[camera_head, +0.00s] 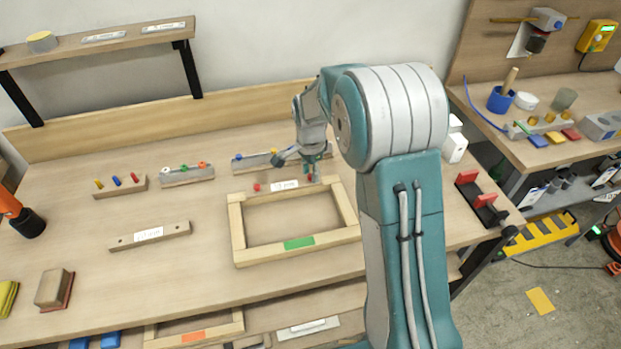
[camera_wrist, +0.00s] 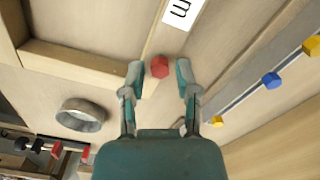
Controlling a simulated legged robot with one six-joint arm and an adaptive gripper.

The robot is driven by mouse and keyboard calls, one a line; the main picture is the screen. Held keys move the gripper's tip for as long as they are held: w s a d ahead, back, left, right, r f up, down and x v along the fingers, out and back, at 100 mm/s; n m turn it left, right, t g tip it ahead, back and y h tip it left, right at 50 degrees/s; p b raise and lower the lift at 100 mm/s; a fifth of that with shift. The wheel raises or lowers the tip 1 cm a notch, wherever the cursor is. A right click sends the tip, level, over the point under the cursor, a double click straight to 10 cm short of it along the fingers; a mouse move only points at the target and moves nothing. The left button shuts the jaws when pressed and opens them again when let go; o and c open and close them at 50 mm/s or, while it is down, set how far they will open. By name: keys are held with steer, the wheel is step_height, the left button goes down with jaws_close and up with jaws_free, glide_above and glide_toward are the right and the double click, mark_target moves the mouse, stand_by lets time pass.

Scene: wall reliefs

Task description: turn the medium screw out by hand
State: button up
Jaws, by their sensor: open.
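A red hex-headed screw (camera_wrist: 160,67) sits by the corner of the wooden frame (camera_wrist: 85,61), near a white label. My gripper (camera_wrist: 160,70) is open, its two fingertips on either side of the red head, with gaps between; the head appears closer to the left finger. In the head view, my gripper (camera_head: 298,165) is over the far bar of the frame (camera_head: 240,228), near its right end, where a red head (camera_head: 310,178) shows. A second red head (camera_head: 257,187) stands at that bar's left end. I cannot tell from the label which screw is medium.
A metal rail (camera_wrist: 245,100) with blue and yellow heads runs close to the right of my gripper. A grey ring (camera_wrist: 80,115) lies at the left.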

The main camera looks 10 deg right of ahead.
steer(key=m, duration=1)
steer(key=shift+m, duration=0.4)
steer(key=m, duration=0.3)
steer(key=shift+m, duration=0.4)
jaws_close()
steer(key=shift+n, duration=0.3)
steer(key=n, duration=0.4)
steer(key=shift+n, duration=0.4)
